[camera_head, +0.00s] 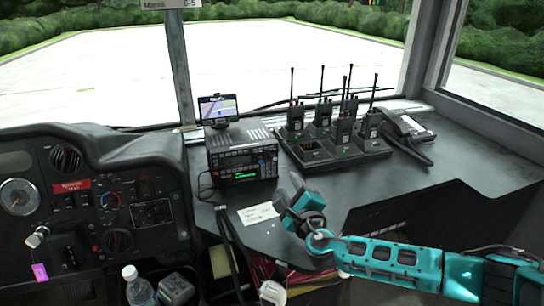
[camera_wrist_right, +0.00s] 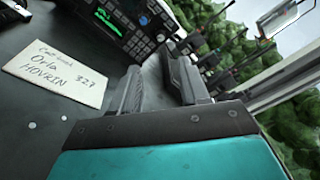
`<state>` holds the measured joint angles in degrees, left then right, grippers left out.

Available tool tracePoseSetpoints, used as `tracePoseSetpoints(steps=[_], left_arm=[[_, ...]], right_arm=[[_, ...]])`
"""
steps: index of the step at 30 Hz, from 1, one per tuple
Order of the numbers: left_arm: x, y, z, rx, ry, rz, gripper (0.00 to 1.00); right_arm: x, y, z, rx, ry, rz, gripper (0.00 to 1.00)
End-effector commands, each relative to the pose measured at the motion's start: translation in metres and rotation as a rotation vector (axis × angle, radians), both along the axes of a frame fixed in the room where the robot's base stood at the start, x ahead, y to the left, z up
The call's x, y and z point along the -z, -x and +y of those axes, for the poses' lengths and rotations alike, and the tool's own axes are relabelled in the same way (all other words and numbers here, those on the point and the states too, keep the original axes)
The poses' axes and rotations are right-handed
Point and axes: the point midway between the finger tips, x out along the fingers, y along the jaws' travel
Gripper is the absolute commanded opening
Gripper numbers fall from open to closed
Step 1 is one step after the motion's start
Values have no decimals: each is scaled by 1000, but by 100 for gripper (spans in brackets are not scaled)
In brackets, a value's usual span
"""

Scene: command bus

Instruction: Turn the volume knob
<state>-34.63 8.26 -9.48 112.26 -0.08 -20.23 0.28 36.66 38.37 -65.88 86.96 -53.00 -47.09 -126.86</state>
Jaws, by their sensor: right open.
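A black two-way radio unit (camera_head: 232,158) with a green lit display stands on the dashboard. Small controls line its front, and I cannot tell which is the volume knob. In the right wrist view the radio's front (camera_wrist_right: 118,20) shows at the top, with a small round knob (camera_wrist_right: 160,38) near its right end. My right gripper (camera_head: 291,190) is open and empty above the dashboard, right of the radio and in front of it. Its two fingers (camera_wrist_right: 157,78) point toward the radio and the charger area, apart from both. My left gripper is not in view.
A handwritten card (camera_head: 257,213) lies in front of the radio. A charger (camera_head: 316,154) with several upright walkie-talkies stands right of it. A small screen (camera_head: 218,109) sits on top of the radio. A handset (camera_head: 410,127) lies at far right. A bottle (camera_head: 138,287) is lower left.

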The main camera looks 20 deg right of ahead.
Motion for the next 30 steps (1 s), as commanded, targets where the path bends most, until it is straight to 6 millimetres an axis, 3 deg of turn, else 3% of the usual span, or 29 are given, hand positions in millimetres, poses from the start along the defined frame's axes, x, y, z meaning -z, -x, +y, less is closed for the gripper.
tracePoseSetpoints(steps=[8,18,24,30], left_arm=[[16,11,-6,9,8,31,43],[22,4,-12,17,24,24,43],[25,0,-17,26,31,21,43],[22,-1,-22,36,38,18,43]], right_arm=[[1,-38,0,1,-2,-3,45],[2,-96,-1,2,-2,-3,45],[2,-117,-1,0,-3,-1,45],[1,-126,-1,-1,-2,0,45]])
